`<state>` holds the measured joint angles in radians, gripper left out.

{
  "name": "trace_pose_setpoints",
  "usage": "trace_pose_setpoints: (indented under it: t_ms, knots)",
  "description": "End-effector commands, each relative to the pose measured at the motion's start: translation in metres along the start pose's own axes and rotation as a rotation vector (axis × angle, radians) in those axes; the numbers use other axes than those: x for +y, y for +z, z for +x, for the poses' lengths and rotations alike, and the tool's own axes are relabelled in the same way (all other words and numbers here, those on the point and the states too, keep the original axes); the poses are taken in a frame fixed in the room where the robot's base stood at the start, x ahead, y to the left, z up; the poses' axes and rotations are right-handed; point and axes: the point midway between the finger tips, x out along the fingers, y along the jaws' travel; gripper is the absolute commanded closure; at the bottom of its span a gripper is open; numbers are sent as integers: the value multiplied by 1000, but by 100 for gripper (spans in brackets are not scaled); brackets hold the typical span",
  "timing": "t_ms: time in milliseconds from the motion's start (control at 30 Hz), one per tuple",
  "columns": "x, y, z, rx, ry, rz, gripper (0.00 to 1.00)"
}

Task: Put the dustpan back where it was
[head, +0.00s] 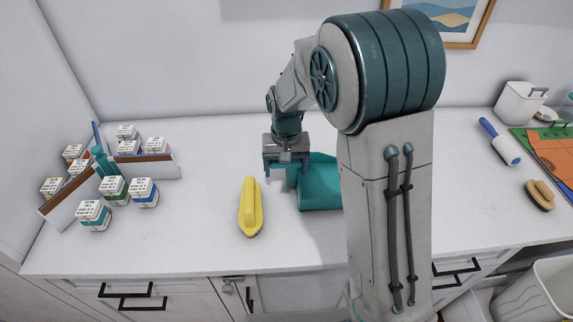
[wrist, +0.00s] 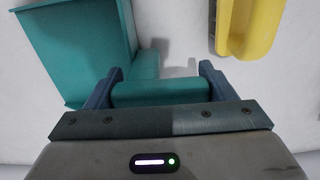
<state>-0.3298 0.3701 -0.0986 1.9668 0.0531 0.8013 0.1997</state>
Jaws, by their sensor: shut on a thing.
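The teal dustpan (head: 320,187) is on or just above the white counter, partly hidden behind my arm in the head view. My gripper (head: 287,168) is shut on its handle, from above. In the wrist view my gripper (wrist: 158,82) has one finger on each side of the teal handle (wrist: 160,93), and the dustpan's pan (wrist: 75,45) extends to the upper left. I cannot tell whether the dustpan touches the counter.
A yellow brush-like object (head: 250,205) lies just left of the dustpan. Several small labelled boxes (head: 115,188) stand at the left by a corner divider. A blue-handled roller (head: 500,142) and a wooden brush (head: 540,196) lie at the right. The counter's back middle is clear.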

Motion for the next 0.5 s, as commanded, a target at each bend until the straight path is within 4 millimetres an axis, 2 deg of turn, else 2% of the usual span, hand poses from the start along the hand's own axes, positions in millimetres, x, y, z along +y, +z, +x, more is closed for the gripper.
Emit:
trace_pose_setpoints:
  t_ms: [367, 400, 433, 500]
  knots:
    - [0, 0, 5, 2, 0, -1, 71]
    - [0, 0, 4, 1, 0, -1, 12]
    - [0, 0, 4, 1, 0, -1, 4]
    - [0, 0, 4, 1, 0, -1, 1]
